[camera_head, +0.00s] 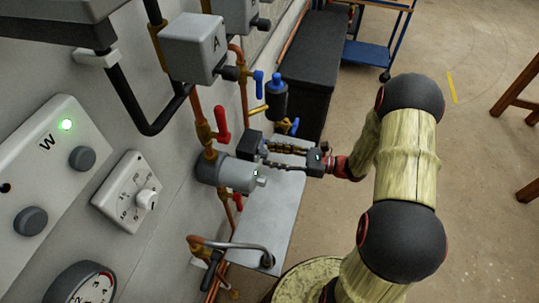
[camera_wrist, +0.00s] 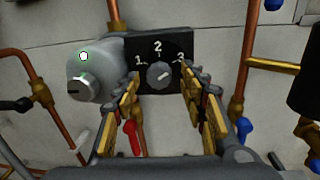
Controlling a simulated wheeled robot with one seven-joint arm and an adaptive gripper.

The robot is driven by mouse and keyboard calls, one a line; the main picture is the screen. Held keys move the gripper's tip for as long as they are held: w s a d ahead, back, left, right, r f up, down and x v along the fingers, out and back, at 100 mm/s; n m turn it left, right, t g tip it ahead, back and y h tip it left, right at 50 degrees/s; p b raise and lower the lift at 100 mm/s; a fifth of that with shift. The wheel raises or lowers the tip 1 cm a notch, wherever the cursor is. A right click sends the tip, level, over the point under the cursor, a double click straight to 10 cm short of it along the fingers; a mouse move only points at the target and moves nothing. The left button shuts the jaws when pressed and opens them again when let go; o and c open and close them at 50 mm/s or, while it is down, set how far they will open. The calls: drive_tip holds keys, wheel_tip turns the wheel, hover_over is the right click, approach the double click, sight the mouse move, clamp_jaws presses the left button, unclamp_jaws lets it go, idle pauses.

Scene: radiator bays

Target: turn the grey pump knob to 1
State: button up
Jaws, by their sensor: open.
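The grey pump knob (camera_wrist: 159,75) sits on the black control box (camera_wrist: 178,48) of the pump, below the marks 1, 2 and 3. Its light pointer line slants up to the right, towards the 3 side. The grey pump body (camera_wrist: 96,68) with a lit green lamp is left of the box. In the head view, the pump body (camera_head: 228,174) and black box (camera_head: 249,145) are on the wall pipes; the knob cannot be made out there. My gripper (camera_wrist: 154,82) is open, its fingers left and right of the knob with visible gaps. It also shows in the head view (camera_head: 268,151), facing the box.
A red valve lever (camera_head: 221,124) and blue valve handles (camera_head: 258,82) are on pipes near the pump. A bent grey pipe (camera_head: 235,246) is below it. A dial panel (camera_head: 127,192) is on the wall left. Open floor lies right.

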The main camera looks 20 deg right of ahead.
drive_tip(key=shift+x, duration=0.75)
drive_tip(key=c, duration=0.3)
drive_tip(key=c, duration=0.8)
clamp_jaws()
